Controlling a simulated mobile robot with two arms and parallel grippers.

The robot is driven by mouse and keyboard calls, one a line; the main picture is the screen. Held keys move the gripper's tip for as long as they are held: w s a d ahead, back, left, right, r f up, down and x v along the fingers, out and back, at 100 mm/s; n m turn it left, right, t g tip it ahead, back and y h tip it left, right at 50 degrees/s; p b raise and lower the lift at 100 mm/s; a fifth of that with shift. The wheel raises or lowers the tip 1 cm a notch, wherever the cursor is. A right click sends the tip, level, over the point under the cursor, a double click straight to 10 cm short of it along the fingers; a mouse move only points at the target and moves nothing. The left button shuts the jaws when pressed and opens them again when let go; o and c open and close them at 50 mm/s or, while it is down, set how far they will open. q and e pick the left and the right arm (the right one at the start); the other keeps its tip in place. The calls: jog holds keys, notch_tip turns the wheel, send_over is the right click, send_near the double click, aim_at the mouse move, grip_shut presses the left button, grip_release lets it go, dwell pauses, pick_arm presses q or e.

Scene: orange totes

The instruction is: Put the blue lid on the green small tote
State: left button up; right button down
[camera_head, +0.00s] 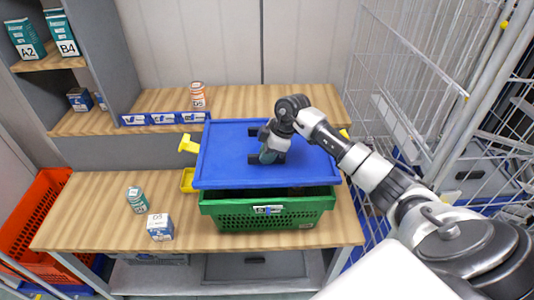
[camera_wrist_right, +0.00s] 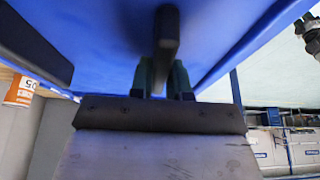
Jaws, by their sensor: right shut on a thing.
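The blue lid (camera_head: 225,165) is over the green small tote (camera_head: 240,216) in the head view. My right gripper (camera_head: 267,156) is shut on the lid's dark handle, and the wrist view shows the handle bar (camera_wrist_right: 166,45) between its fingers. The lid hides most of the tote's opening. A dark gap shows between the lid's front edge and the tote's front rim, so the front does not look seated. The lid reaches a little past the tote on the left. Whether its back edge touches the tote is hidden. My left gripper is not in view.
The wooden table (camera_head: 95,215) carries a green can (camera_head: 136,199) and a small white-blue box (camera_head: 160,227) left of the tote. Yellow parts (camera_head: 188,144) show beside the lid. An orange can (camera_head: 198,95) stands on the back shelf. A wire cage (camera_head: 415,60) is at right.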

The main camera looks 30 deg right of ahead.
aim_at(267, 167)
jog(key=shift+f+b, duration=0.5)
jog(key=shift+f, duration=0.6)
notch_tip(267, 167, down, 2)
jog(key=shift+b, duration=0.55)
jog(key=shift+f, duration=0.6)
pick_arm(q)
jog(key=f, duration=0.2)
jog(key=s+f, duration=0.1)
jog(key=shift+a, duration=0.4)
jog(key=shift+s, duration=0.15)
pick_arm(e)
jog(key=shift+f, duration=0.35)
jog(key=c, duration=1)
grip_release()
